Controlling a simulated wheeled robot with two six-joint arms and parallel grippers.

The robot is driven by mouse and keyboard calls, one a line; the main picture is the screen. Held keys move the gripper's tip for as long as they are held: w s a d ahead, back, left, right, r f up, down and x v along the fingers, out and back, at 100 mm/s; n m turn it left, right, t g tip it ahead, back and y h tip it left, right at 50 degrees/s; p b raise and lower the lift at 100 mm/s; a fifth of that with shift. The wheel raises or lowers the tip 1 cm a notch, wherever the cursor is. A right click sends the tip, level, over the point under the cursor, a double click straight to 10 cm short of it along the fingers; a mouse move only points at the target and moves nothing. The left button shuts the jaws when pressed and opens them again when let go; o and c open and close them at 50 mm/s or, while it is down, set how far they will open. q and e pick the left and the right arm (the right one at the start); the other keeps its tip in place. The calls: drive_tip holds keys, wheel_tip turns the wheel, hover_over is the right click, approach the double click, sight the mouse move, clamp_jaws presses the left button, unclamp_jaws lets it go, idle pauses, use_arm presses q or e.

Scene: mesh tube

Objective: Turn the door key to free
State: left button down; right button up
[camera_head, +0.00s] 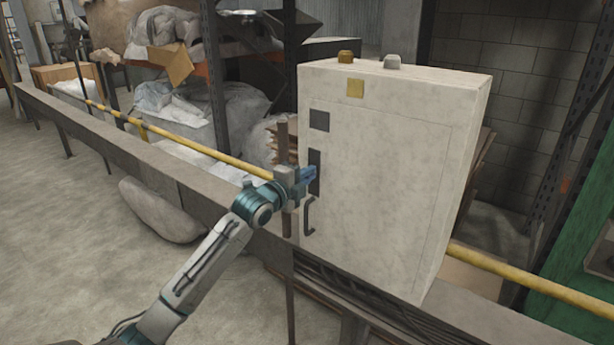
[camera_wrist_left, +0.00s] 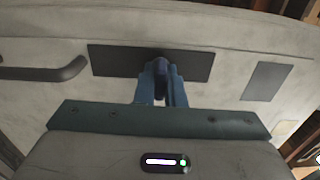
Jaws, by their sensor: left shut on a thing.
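In the head view my left gripper (camera_head: 308,174) is at the dark upright plate (camera_head: 315,160) on the left part of the cabinet front. The key is hidden there by the fingers. The white cabinet (camera_head: 400,150) has its door flush with the front. My right gripper is not in view.
A dark door handle (camera_head: 309,216) is just below the plate. A dark square (camera_head: 319,121) and a yellow square (camera_head: 355,88) are higher on the front. A yellow rail (camera_head: 200,148) runs behind the cabinet. Shelves with wrapped goods stand behind.

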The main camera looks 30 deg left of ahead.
use_arm(q)
drive_tip(key=c, duration=1.5)
unclamp_jaws()
